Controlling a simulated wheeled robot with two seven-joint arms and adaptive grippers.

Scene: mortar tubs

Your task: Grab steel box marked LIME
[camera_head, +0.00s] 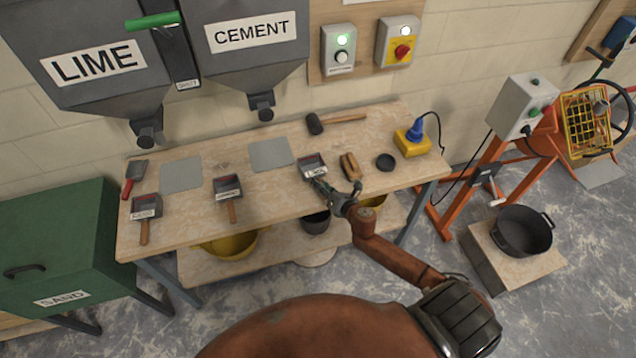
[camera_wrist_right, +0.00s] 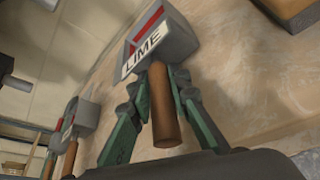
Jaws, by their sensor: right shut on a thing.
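The steel box marked LIME (camera_head: 312,166) is a small open scoop with a red inside, a white label and a wooden handle. It is at the right part of the workbench top in the head view. In the right wrist view the LIME box (camera_wrist_right: 160,42) is upper middle, its label readable. My right gripper (camera_head: 330,190) is at its handle. In the right wrist view the green fingers of my right gripper (camera_wrist_right: 161,85) close on both sides of the wooden handle, just below the box. Whether the box is off the bench is unclear. My left gripper is not in view.
On the workbench (camera_head: 270,205) a CEMENT scoop (camera_head: 227,188) and another labelled scoop (camera_head: 146,207) lie to the left. A brush (camera_head: 350,166), a black round lid (camera_head: 385,162), a mallet (camera_head: 315,123) and a yellow box (camera_head: 412,144) are nearby. Hoppers hang above the left half.

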